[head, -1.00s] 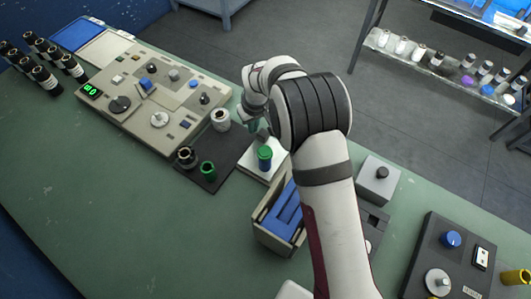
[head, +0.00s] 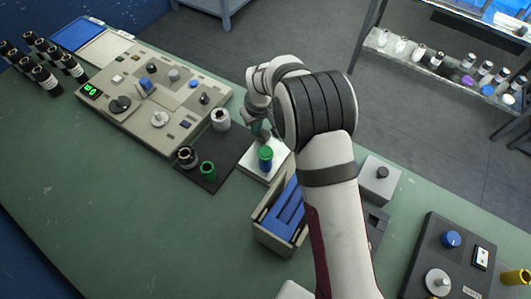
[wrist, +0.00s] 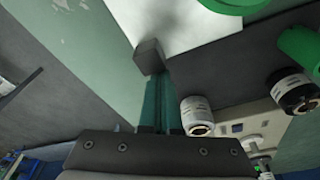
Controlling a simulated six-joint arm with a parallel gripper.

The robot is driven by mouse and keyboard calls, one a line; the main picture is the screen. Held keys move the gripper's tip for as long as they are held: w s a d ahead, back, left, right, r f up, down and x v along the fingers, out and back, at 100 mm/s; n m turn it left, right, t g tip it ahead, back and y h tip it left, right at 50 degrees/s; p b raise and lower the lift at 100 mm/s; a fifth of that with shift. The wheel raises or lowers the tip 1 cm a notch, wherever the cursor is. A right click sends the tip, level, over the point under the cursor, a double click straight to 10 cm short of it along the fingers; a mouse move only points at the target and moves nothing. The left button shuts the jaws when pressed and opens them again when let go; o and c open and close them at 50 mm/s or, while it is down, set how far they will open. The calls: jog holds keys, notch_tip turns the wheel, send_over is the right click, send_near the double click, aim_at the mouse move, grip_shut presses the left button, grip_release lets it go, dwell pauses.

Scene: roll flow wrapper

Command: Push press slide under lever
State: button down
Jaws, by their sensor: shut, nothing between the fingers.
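My gripper (wrist: 160,105) is shut and empty, its teal fingers side by side in the wrist view. In the head view my gripper (head: 259,131) is low at the far edge of a white plate (head: 251,171). A small dark grey block (wrist: 148,57) is right at the fingertips, by the white plate's edge; I cannot tell whether they touch. It may be the press slide. I cannot make out the lever for certain.
A dark mat (head: 219,157) left of the plate holds a white roll (head: 220,120), a black roll (head: 187,157) and a green roll (head: 207,171). A beige control panel (head: 150,105) lies beyond it. A blue-lined box (head: 280,222) stands nearer, beside my arm.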

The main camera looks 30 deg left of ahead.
jog(key=shift+d, duration=5.95)
jog(key=shift+a, duration=0.6)
jog(key=a+v, duration=0.1)
jog(key=v, duration=0.6)
jog(key=shift+w+r, duration=0.35)
jog(key=shift+r, duration=0.2)
jog(key=shift+a, duration=0.1)
